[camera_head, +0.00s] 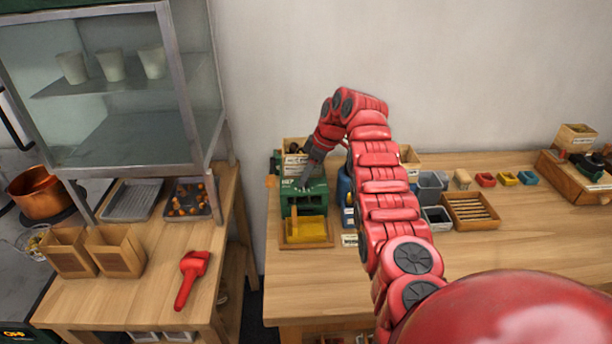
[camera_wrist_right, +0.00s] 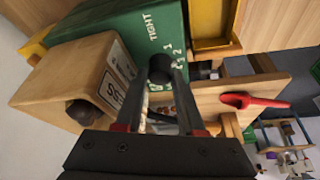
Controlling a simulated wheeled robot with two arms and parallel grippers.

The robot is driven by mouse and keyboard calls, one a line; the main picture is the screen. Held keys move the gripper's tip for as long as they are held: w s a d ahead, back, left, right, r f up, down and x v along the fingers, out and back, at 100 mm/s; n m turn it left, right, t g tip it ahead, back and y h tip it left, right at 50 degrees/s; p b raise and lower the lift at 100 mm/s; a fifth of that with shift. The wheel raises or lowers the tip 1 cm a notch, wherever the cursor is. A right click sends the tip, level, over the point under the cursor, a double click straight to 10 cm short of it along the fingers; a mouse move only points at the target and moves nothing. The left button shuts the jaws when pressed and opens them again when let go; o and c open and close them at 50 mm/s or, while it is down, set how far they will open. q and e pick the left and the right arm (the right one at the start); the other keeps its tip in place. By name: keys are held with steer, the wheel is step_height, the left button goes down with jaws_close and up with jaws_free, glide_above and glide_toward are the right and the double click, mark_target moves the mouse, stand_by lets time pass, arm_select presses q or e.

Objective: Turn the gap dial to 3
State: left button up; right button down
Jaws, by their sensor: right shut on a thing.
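The green machine (camera_head: 303,200) stands on the right-hand table, with a yellow tray (camera_head: 306,230) at its front. In the right wrist view, its green face (camera_wrist_right: 118,45) carries the word TIGHT and small white numerals, partly hidden. The dark round knob of the gap dial (camera_wrist_right: 160,68) sits on this face. My right gripper (camera_wrist_right: 162,82) is shut on the knob, one finger on each side. In the head view, my right gripper (camera_head: 305,180) reaches down onto the machine top, hiding the dial. The dial's setting cannot be read. My left gripper is not in view.
A wooden box with a label (camera_wrist_right: 75,75) stands close beside the green machine. A red tool (camera_head: 190,277) lies on the left table. A glass-fronted cabinet (camera_head: 110,90) stands behind it.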

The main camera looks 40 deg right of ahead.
steer(key=shift+n, duration=0.4)
stand_by(0.5)
steer(key=c, duration=0.5)
jaws_free()
steer(key=shift+d+r, duration=0.1)
steer(key=shift+m, duration=0.4)
